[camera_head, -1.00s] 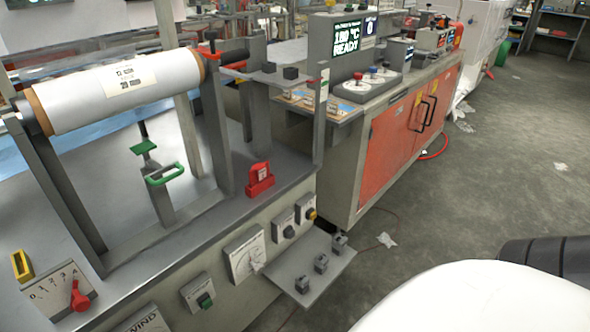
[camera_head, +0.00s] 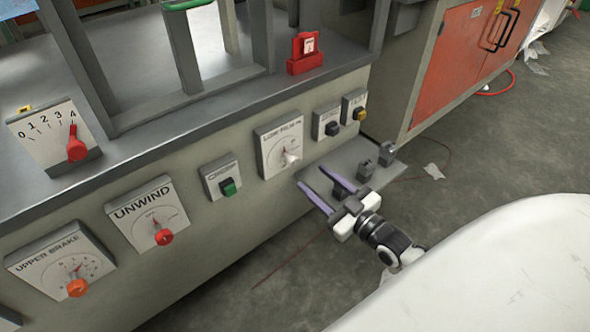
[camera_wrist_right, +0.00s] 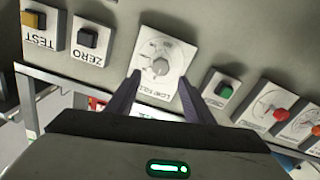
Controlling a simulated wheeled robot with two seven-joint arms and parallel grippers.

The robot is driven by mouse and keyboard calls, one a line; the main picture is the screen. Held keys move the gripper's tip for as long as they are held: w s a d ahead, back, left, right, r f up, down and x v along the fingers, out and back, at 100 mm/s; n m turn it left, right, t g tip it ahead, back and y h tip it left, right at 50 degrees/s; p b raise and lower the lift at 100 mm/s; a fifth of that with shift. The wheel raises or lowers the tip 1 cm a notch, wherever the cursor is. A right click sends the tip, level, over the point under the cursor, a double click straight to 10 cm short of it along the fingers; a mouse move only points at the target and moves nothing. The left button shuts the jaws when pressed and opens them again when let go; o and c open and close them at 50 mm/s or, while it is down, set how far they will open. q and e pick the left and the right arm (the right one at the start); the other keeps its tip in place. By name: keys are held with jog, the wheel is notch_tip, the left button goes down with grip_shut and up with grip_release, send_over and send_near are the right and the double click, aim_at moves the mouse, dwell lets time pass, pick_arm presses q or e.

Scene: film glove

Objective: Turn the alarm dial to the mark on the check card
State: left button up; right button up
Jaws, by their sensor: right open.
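The alarm dial, marked LOW with the rest of the label too small to read, is a white plate (camera_head: 280,136) on the machine's front. It has a pale knob (camera_head: 291,157). In the right wrist view, the dial plate (camera_wrist_right: 172,47) appears upside down. My right gripper (camera_head: 311,176) is open and empty, its two purple fingers pointing at the panel just below and right of the dial. In the wrist view the knob (camera_wrist_right: 160,67) shows between the fingertips, apparently beyond them. A red holder with a small card (camera_head: 309,45), probably the check card, stands on the ledge above; its mark is unreadable.
A green button (camera_head: 229,187) sits left of the dial, and black (camera_head: 332,128) and yellow (camera_head: 359,113) buttons sit right. A low grey shelf (camera_head: 350,154) with small grey blocks juts out under them. UNWIND (camera_head: 148,215) and UPPER BRAKE (camera_head: 60,262) dials are further left.

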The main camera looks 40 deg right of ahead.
aim_at(295, 164)
jog(key=w+b, duration=0.1)
jog(key=w, duration=0.4)
jog(key=w+b, duration=0.1)
jog(key=w, duration=0.2)
jog(key=shift+w+a+b, duration=0.15)
jog(key=shift+a+b, duration=0.15)
jog(key=shift+a, duration=0.05)
pick_arm(q)
jog(key=shift+w+d+f+m+g+h, duration=0.15)
jog(key=shift+d+f+m+g, duration=0.1)
jog(key=shift+d, duration=0.2)
jog(key=shift+w+d+f+m+g+h, duration=0.15)
jog(key=shift+d+f+g, duration=0.1)
jog(key=shift+d, duration=0.15)
pick_arm(e)
jog(key=shift+w, duration=0.3)
pick_arm(q)
jog(key=shift+s, duration=0.1)
pick_arm(e)
jog(key=c, duration=1.1)
jog(key=shift+o, duration=0.3)
jog(key=shift+a, duration=0.1)
